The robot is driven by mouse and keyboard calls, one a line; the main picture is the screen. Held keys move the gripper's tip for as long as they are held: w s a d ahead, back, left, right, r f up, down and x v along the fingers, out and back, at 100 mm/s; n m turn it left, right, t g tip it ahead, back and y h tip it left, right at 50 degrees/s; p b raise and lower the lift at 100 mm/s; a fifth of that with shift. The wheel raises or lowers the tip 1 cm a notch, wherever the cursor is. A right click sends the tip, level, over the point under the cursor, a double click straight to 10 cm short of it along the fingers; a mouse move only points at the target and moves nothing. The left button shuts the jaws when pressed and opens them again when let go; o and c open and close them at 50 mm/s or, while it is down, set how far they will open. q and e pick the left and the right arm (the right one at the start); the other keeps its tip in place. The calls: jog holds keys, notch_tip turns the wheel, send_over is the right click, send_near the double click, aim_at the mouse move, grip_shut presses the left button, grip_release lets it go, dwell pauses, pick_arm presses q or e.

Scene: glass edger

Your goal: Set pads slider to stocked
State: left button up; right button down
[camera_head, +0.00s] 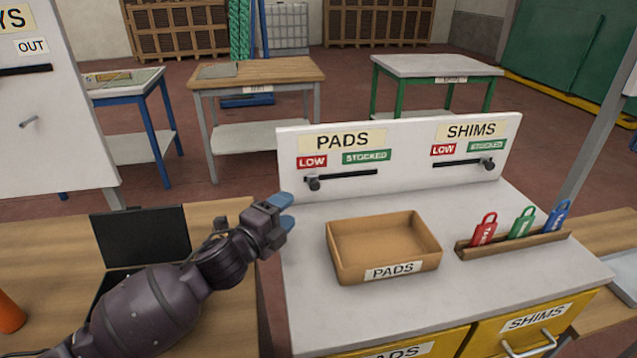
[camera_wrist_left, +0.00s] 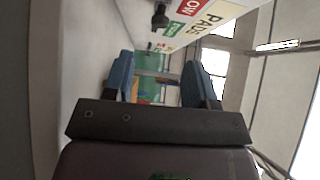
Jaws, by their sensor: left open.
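The pads slider is a black knob (camera_head: 313,184) on a dark horizontal track in the white back panel. The knob is at the left end of its track, under the red LOW label (camera_head: 312,162); the green STOCKED label (camera_head: 366,156) is to its right. My left gripper (camera_head: 287,212), with blue fingertips, is left of and slightly below the knob in the head view, apart from it. In the left wrist view the open fingers (camera_wrist_left: 158,78) have nothing between them, and a dark knob (camera_wrist_left: 160,18) shows near the top edge beside the LOW label. My right gripper is out of view.
The shims slider (camera_head: 487,164) has its knob at the right end, under STOCKED. An empty tan PADS tray (camera_head: 385,245) stands on the counter before the panel. A rack (camera_head: 515,246) with red, green and blue tags is at right.

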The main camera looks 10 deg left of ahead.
aim_at(313, 188)
pick_arm(q)
jog(key=x, duration=1)
grip_shut()
